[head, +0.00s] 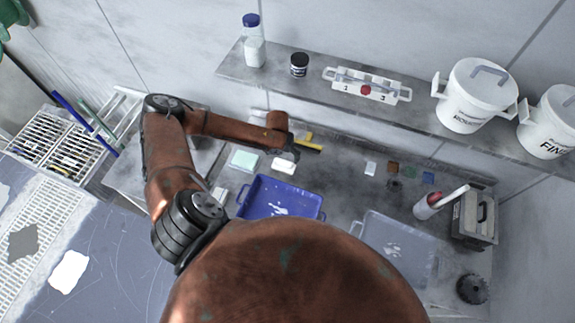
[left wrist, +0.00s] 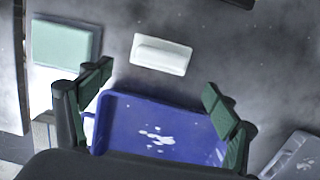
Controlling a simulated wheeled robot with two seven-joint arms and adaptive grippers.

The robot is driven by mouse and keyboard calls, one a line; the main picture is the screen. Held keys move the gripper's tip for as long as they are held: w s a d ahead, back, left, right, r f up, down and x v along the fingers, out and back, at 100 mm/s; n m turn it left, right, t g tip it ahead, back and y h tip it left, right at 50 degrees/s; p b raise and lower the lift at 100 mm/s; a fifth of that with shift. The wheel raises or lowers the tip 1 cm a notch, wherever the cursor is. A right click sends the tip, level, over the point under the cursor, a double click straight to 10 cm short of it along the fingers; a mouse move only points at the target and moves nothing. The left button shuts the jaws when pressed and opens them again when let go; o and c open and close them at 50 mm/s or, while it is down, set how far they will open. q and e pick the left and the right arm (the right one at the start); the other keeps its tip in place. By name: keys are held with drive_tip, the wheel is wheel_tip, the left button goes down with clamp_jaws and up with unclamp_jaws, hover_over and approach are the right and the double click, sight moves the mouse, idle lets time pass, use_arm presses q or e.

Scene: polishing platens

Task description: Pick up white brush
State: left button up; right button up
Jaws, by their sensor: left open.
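A white oblong block with a raised ridge, which looks like the white brush (left wrist: 160,54), lies flat on the grey worktop. In the head view the white brush (head: 284,167) is just behind the blue tray and below the end of my left arm. My left gripper (left wrist: 155,103) is open and empty, its green-padded fingers wide apart. In the left wrist view the brush lies beyond the fingertips, between their lines and not touching them. In the head view the left gripper (head: 288,153) is small and dark, its fingers hard to make out. My right gripper is not in view.
A blue tray (head: 248,205) with white flecks is in front of the brush. A pale green pad (left wrist: 62,45) lies left of it. A yellow-handled tool (head: 310,144) is close by. A shelf (head: 238,68) with bottles and buckets runs behind. A grey tray (head: 372,222) stands right.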

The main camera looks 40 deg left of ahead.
sight(283, 162)
use_arm(q)
drive_tip(key=f, duration=0.2)
drive_tip(key=shift+w+f, duration=0.3)
drive_tip(key=shift+w, duration=0.1)
drive_tip(key=shift+f, duration=0.35)
drive_tip(key=f, duration=0.5)
drive_tip(key=shift+w+a+f+p, duration=0.1)
drive_tip(key=shift+w+a+p, duration=0.05)
drive_tip(key=shift+w+p, duration=0.2)
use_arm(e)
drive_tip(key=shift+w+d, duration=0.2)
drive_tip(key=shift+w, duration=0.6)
use_arm(q)
drive_tip(key=shift+c, duration=0.7)
drive_tip(key=c, duration=1.2)
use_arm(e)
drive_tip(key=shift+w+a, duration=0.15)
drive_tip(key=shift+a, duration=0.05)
use_arm(q)
drive_tip(key=shift+o, duration=0.2)
